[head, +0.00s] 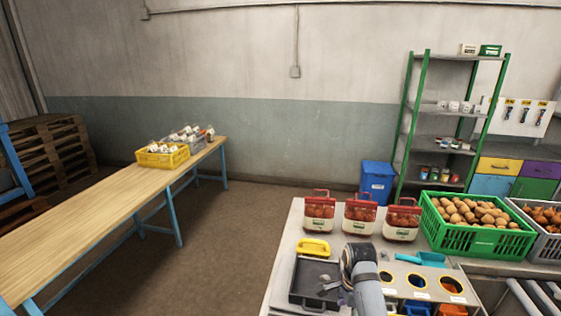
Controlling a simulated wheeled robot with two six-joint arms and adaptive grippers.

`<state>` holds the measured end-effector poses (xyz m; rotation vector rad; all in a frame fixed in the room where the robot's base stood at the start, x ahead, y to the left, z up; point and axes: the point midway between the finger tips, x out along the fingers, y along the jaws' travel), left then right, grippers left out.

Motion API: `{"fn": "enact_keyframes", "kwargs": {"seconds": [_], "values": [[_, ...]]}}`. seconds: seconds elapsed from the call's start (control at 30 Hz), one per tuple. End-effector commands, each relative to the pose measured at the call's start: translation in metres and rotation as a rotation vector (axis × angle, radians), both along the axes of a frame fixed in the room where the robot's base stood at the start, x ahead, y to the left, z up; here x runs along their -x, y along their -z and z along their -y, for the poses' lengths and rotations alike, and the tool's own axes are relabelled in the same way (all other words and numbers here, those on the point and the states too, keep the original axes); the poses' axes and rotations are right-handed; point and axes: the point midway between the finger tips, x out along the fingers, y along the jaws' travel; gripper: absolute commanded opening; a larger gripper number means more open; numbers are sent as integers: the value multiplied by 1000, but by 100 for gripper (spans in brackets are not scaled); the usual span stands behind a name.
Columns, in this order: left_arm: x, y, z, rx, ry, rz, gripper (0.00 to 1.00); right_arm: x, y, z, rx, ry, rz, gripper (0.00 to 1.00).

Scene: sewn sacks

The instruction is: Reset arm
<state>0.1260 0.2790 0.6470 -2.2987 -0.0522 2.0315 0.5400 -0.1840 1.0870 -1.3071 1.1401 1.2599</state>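One of my arms, which I take to be the right, rises from the bottom edge of the head view over the work table (280,270). Its grey wrist bends beside the black tray (312,268). My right gripper (341,292) shows as small dark parts at the tray's right side; its fingers are too small and too covered to show whether they are open or shut. I cannot tell whether it touches the tray. My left arm and gripper are out of view.
Three red-topped sacks (359,216) stand along the table's back, beside a green crate (475,240) of potatoes and a grey crate (536,252). A yellow object (313,248) and a teal scoop (424,259) lie in front. A wooden table (90,220) stands left across open floor.

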Motion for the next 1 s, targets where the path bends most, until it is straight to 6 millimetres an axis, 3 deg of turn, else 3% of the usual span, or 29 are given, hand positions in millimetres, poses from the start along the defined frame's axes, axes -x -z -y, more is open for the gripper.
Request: {"fn": "enact_keyframes", "kwargs": {"seconds": [0.2, 0.4, 0.7, 0.97, 1.0], "values": [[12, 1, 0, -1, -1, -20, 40, 49, 33, 26, 42, -293, 50, 63], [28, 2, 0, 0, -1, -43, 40, 108, 49, 48, 120, -674, 103, 63], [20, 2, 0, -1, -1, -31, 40, 179, 38, 59, 237, -1173, 144, 63], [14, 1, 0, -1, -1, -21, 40, 221, 16, 57, 321, -1510, 163, 63], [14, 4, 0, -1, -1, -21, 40, 223, 22, 57, 325, -1540, 161, 63]]}}
